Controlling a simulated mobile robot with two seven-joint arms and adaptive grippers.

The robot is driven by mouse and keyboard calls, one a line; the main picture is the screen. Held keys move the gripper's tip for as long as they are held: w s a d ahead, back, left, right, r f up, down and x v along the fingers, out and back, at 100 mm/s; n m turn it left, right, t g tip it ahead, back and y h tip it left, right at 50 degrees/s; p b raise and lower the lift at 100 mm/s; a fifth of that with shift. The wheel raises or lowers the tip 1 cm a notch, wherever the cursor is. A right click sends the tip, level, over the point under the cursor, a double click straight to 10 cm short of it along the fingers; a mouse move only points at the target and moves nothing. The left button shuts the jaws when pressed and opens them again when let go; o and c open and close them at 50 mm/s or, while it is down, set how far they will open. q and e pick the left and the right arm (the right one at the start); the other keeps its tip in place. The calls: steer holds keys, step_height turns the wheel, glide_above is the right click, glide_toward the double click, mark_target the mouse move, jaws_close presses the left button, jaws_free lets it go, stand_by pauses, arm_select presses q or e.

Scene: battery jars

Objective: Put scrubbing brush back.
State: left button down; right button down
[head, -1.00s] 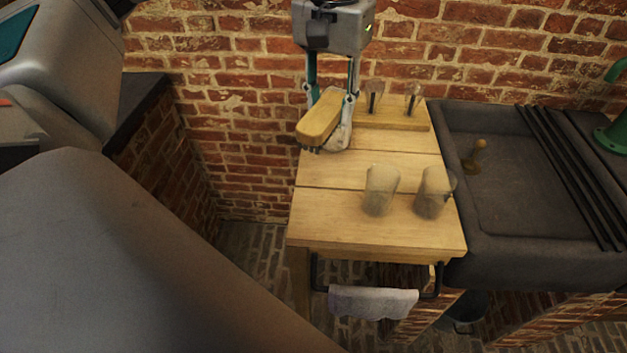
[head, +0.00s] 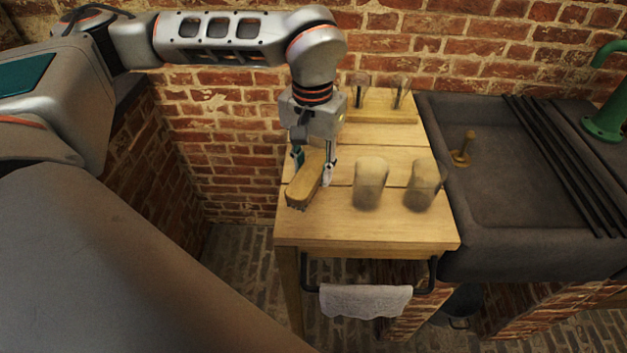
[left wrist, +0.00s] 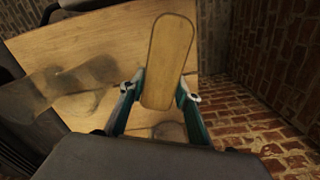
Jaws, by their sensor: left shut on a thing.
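The scrubbing brush (head: 303,186) has a long wooden back and dark bristles underneath. My left gripper (head: 313,170) is shut on it, with one finger on each side. The brush is at the left side of the wooden table (head: 330,228), back facing up and one end toward the table's front. I cannot tell whether its bristles touch the tabletop. In the left wrist view the brush (left wrist: 168,62) stands out between the two fingertips (left wrist: 160,93), over the table near its edge. My right gripper is not in view.
Two cloudy glass jars (head: 370,183) (head: 421,185) stand right of the brush. A wooden rack (head: 385,113) with two glass-topped pieces is at the back. A dark stone sink (head: 525,170) adjoins the table's right side. A towel (head: 365,300) hangs from the front rail.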

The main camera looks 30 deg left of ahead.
mark_target(313, 182)
arm_select(q)
step_height(313, 182, down, 4)
steer(key=shift+r, duration=0.1)
steer(key=shift+f, duration=0.2)
steer(key=c, duration=1.5)
jaws_free()
steer(key=shift+o, duration=0.2)
steer(key=shift+r, duration=0.1)
